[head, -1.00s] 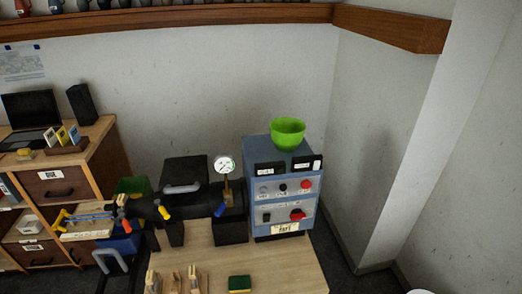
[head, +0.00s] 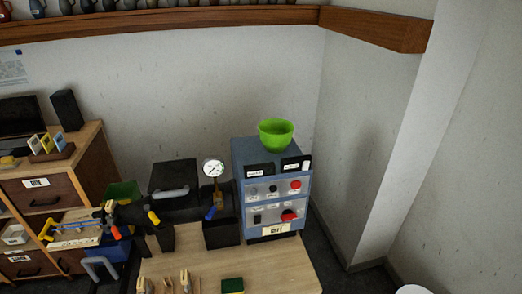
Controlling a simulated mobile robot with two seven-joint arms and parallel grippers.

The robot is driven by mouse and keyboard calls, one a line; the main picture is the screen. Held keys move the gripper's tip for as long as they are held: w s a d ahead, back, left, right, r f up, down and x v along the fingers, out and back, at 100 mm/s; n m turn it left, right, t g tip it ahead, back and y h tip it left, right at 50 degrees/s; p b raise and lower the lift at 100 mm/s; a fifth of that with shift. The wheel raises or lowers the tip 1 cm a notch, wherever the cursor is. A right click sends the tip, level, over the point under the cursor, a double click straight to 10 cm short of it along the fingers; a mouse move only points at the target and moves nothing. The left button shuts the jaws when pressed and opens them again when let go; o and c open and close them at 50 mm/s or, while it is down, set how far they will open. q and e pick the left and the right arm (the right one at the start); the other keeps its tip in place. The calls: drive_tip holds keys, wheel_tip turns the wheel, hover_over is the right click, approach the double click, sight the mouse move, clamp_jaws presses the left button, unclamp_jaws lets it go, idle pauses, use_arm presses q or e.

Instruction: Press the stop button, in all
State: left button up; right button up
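A blue control box (head: 240,165) stands on the wooden table. Its upper panel has a red round button (head: 295,185) at the right, a dark button (head: 273,189) in the middle and a pale one (head: 253,191) at the left. The labels are too small to read, so I cannot confirm which button is stop. The lower panel has a larger red knob (head: 289,215) and a black switch (head: 257,219). Nothing covers the panel. Neither of my grippers shows in the head view.
A green bowl (head: 276,134) sits on top of the box. Left of it is a black cylinder assembly (head: 185,207) with a dial gauge (head: 213,168). A green-and-yellow sponge (head: 232,285) lies on the table front.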

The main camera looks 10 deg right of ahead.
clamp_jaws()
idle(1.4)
